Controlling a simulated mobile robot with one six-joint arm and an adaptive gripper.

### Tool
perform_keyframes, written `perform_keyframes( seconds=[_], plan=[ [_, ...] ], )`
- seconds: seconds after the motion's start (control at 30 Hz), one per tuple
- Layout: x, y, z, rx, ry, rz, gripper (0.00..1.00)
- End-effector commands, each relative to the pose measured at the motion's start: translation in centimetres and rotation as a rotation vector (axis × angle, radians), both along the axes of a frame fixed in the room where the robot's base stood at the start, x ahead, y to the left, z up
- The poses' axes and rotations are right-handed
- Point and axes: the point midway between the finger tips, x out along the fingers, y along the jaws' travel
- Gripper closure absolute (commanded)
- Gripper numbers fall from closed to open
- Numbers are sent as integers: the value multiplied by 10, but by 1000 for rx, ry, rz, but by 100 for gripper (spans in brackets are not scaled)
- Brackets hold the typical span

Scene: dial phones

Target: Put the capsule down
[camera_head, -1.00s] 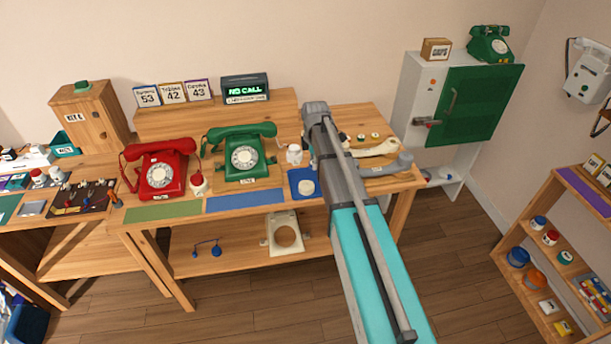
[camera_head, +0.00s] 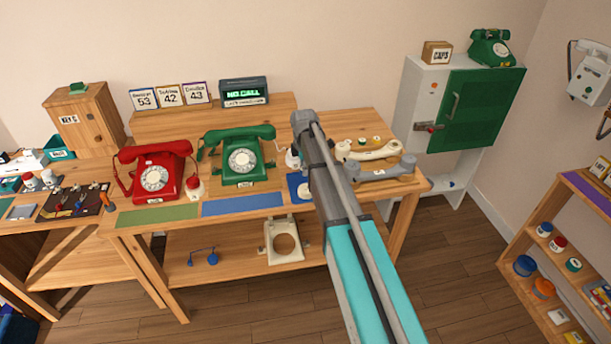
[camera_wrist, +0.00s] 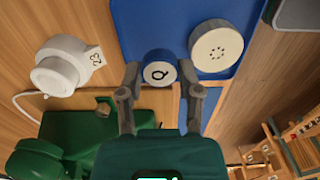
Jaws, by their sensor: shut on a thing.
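In the wrist view my gripper (camera_wrist: 160,76) is shut on a small round blue capsule (camera_wrist: 158,74) with a Q on its face. A blue tray (camera_wrist: 146,22) lies behind the capsule; I cannot tell whether the two touch. A larger off-white round cap (camera_wrist: 215,48) with small holes lies on the tray, right of the capsule and apart from it. In the head view the blue tray (camera_head: 293,181) shows at the table's front, partly behind my arm.
A white jar-shaped piece marked 23 (camera_wrist: 68,65) stands left of the capsule. A green phone (camera_head: 240,160) and a red phone (camera_head: 155,178) stand to the left. Cream (camera_head: 376,152) and grey (camera_head: 380,171) handsets lie to the right. A blue mat (camera_head: 243,204) is bare.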

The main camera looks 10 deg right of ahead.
Motion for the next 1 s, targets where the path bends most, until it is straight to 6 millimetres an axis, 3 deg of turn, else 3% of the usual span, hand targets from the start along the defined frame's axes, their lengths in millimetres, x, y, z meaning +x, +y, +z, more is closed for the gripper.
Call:
perform_keyframes(
  seconds=[0.23,0.6,1.0],
  plan=[
    [5,2,-8,0,0,1,80],
    [7,4,-37,0,-2,1,80],
    [7,4,-40,1,-2,1,80]
  ],
)
